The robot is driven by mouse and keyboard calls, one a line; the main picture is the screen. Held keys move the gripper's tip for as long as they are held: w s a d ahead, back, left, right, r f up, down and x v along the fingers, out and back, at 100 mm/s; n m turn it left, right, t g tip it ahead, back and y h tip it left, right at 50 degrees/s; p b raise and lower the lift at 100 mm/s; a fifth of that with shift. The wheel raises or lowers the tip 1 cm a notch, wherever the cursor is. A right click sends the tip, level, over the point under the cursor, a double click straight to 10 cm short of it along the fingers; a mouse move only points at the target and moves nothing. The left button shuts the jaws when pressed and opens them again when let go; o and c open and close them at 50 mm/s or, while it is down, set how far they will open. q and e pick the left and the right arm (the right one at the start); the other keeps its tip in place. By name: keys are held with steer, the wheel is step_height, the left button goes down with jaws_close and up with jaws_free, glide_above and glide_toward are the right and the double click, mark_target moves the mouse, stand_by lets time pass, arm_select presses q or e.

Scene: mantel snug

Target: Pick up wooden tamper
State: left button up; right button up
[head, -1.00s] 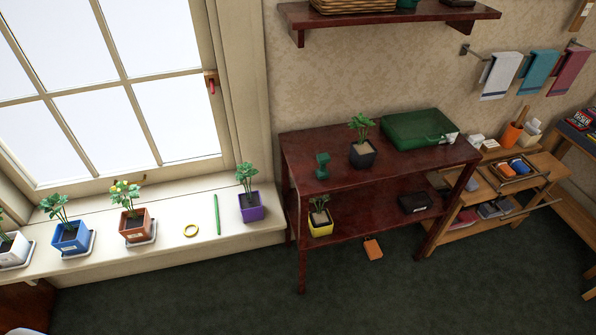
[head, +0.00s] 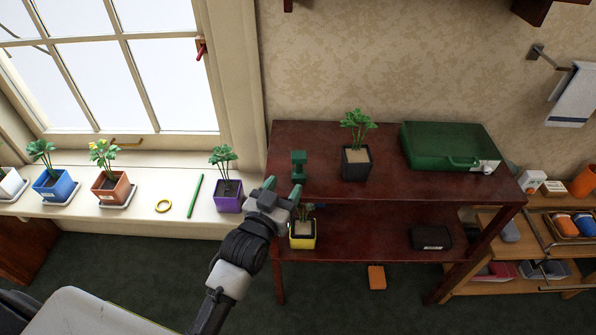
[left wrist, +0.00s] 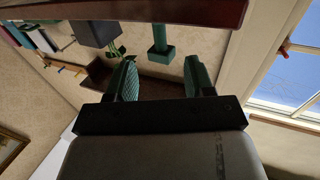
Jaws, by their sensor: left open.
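A small dark green tamper-shaped piece (head: 298,165), with a wide base, a narrow neck and a wider top, stands upright at the left of the dark red table top (head: 400,182). I take it for the tamper; its material cannot be told. My left gripper (head: 283,190) is open and empty at the table's front left edge, just in front of and below this piece. In the left wrist view the green piece (left wrist: 160,48) shows beyond the gap between my two green fingers (left wrist: 160,77), apart from them. My right gripper is not in view.
A black potted plant (head: 357,163) stands right of the green piece, and a green case (head: 440,146) further right. A yellow pot (head: 302,236) and a black box (head: 430,237) are on the lower shelf. A purple pot (head: 228,197) stands on the windowsill at left.

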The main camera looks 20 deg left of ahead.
mark_target(297, 167)
arm_select(q)
steer(key=w, duration=0.2)
steer(key=shift+w+d, duration=0.2)
steer(key=shift+w, duration=0.2)
steer(key=shift+w+f, duration=0.1)
steer(key=shift+w, duration=0.15)
steer(key=w, duration=0.4)
steer(key=shift+w+d, duration=0.15)
steer(key=shift+d, duration=0.05)
steer(key=shift+w, duration=0.4)
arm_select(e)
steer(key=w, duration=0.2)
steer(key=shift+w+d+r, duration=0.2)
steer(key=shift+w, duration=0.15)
